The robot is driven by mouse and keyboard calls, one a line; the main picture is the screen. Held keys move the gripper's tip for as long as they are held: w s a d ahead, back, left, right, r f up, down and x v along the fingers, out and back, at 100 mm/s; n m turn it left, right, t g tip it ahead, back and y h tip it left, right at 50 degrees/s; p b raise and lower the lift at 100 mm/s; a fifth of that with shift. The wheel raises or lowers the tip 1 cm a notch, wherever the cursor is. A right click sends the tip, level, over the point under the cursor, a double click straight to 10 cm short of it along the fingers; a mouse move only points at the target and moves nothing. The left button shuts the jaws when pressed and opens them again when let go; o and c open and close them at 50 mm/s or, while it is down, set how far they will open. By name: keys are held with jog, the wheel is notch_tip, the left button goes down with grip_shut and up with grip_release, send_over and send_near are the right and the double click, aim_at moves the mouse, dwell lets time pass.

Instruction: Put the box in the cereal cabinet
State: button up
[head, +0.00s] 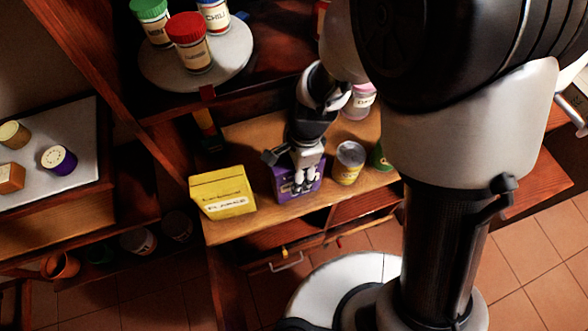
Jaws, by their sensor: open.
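A yellow box (222,192) with a white label stands on the wooden counter (245,136), near its front left corner. A purple box (283,191) stands on the same counter to the right of it, partly hidden by my gripper. My gripper (304,182) is open and points down over the purple box. I cannot tell whether its fingers touch that box or are around it. I cannot make out which part is the cereal cabinet.
A yellow can (348,166) stands close to the right of my gripper, with a green item (380,158) beyond it. A pink-lidded jar (359,101) is behind. A round shelf (157,72) holds lidded jars. A grey tray (83,120) holds small items at left. A drawer handle (286,263) is below.

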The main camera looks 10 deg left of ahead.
jog(key=shift+r, duration=0.1)
jog(key=r+p, duration=0.2)
jog(key=r, duration=0.2)
jog(key=r+p, duration=0.1)
jog(key=r, duration=0.2)
jog(key=shift+w+d+r+p, duration=0.1)
jog(key=shift+d+r+p, duration=0.1)
jog(key=shift+r+p, duration=0.2)
